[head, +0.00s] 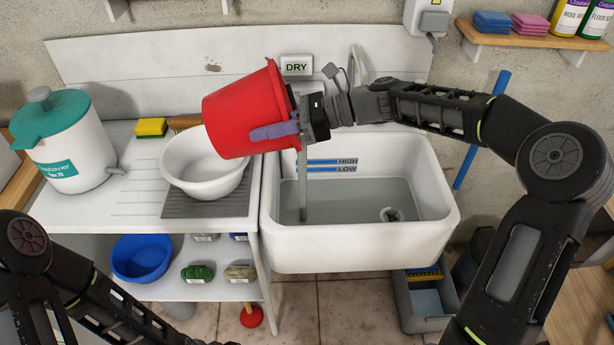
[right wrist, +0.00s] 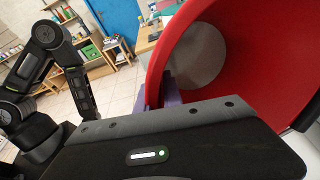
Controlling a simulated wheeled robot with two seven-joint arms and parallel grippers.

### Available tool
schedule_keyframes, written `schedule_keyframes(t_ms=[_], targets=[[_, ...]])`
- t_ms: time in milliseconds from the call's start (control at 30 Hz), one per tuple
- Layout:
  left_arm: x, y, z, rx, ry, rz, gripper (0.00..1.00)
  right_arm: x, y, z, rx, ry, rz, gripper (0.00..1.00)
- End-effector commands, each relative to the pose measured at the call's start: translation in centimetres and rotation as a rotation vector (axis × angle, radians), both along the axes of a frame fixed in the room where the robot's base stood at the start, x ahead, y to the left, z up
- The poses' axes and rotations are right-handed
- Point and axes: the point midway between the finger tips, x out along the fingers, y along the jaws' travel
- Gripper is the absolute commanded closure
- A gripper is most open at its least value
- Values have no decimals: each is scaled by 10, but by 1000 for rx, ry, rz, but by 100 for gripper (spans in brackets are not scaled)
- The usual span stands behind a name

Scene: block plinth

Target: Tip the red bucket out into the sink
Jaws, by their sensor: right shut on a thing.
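The red bucket (head: 240,108) is tipped on its side above the sink's left edge, its mouth facing right. My right gripper (head: 272,131) is shut on its wall near the rim, one purple finger outside. The right wrist view shows the bucket's red inside (right wrist: 235,35) with a round grey surface deep in it. The white sink (head: 360,248) holds greyish water with HIGH and LOW marks above it. A thin grey vertical strip (head: 303,190) runs from below the mouth to the water; it looks like pouring liquid. My left arm enters at lower left, its gripper out of view.
A white basin (head: 178,165) stands on the drainboard under the bucket, left of the sink. A teal-lidded white container (head: 75,160) stands further left, near a yellow sponge (head: 151,127). The tap (head: 358,62) rises behind my right wrist. A blue bowl (head: 141,258) is on the lower shelf.

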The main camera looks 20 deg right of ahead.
Motion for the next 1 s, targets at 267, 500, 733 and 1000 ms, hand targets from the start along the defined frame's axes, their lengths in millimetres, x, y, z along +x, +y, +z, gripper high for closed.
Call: schedule_keyframes(t_ms=[267,500,733,1000], targets=[[0,0,-6,-1,-1,0,38,-1,-5,-4,32,-5,0,100],[1,0,-11,-1,-1,0,38,-2,-9,-7,58,-8,2,100],[1,0,-15,-1,-2,0,38,-2,-14,-10,83,-12,-1,100],[1,0,-17,-1,-2,0,38,-3,-17,-11,113,-13,1,100]])
